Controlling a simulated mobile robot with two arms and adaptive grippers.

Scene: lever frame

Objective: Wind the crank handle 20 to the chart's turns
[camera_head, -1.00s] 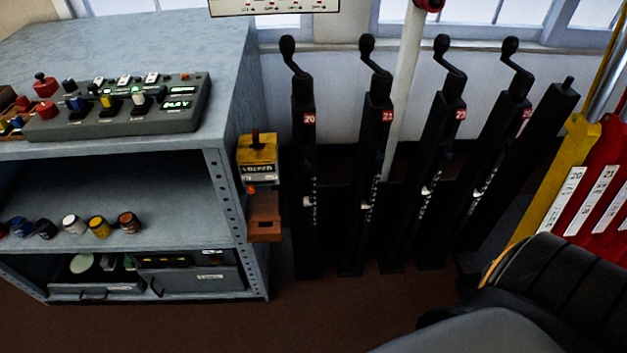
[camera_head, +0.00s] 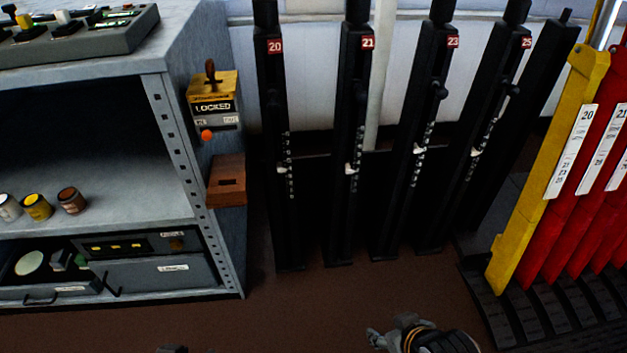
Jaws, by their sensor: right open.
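The black post labelled 20 (camera_head: 268,95) stands leftmost in the row, with a red number plate. Only the dark lower part of its crank handle 20 (camera_head: 265,12) shows at the top edge; the rest is out of view. A white pointer (camera_head: 284,170) sits beside a scale of small marks on this post. No winding chart is in view. My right gripper (camera_head: 376,338) is at the bottom edge, low in front of the posts, open and far from the handle. A small dark piece at the bottom left may be my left gripper (camera_head: 172,349).
Similar posts 21 (camera_head: 352,100), 23 (camera_head: 440,100) and 25 (camera_head: 510,70) stand to the right. A yellow box reading LOCKED (camera_head: 212,106) is on the side of the grey shelf (camera_head: 160,70). Red levers (camera_head: 575,220) with label plates stand at right. Brown floor is clear before the posts.

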